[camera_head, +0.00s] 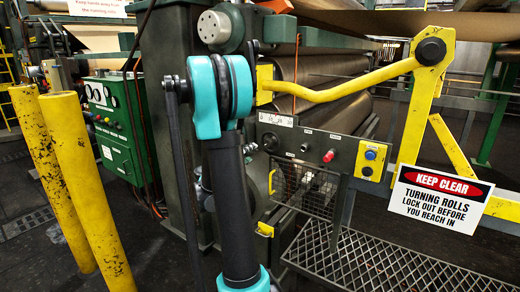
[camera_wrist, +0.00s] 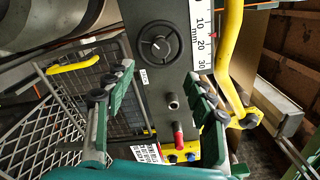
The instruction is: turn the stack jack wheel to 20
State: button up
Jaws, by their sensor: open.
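The stack jack wheel is a round black handwheel (camera_wrist: 159,43) on a dark panel, near the top middle of the wrist view. In the head view, a small dark round shape on the panel (camera_head: 270,142) appears to be the same wheel. A white scale (camera_wrist: 204,38) marked 10, 20, 30 and mm lies right of the wheel in the wrist view. A small red mark shows near its 20, but I cannot tell the exact reading. My gripper (camera_wrist: 161,82) is open and empty, its green fingers apart, below the wheel in the picture. In the head view my arm hides it.
A red knob (camera_wrist: 178,133) and a grey knob (camera_wrist: 173,102) stick out of the panel. A yellow bent bar (camera_head: 345,87) runs above the panel. A wire mesh guard (camera_head: 309,190) hangs below it. Yellow posts (camera_head: 85,175) stand at left; a keep-clear sign (camera_head: 438,198) hangs at right.

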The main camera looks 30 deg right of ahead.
aim_at(267, 144)
jog(key=w+d+n, duration=0.1)
jog(key=d+n, duration=0.3)
jog(key=n, duration=0.3)
jog(key=w+d+n, duration=0.2)
jog(key=d+n, duration=0.2)
jog(key=n, duration=0.2)
jog(key=w+d+n, duration=0.1)
jog(key=d+n, duration=0.3)
jog(key=n, duration=0.3)
jog(key=shift+w+r+n, duration=0.1)
jog(key=shift+w+n, duration=0.2)
jog(key=shift+w, duration=0.1)
jog(key=shift+a, duration=0.1)
dwell(0.9)
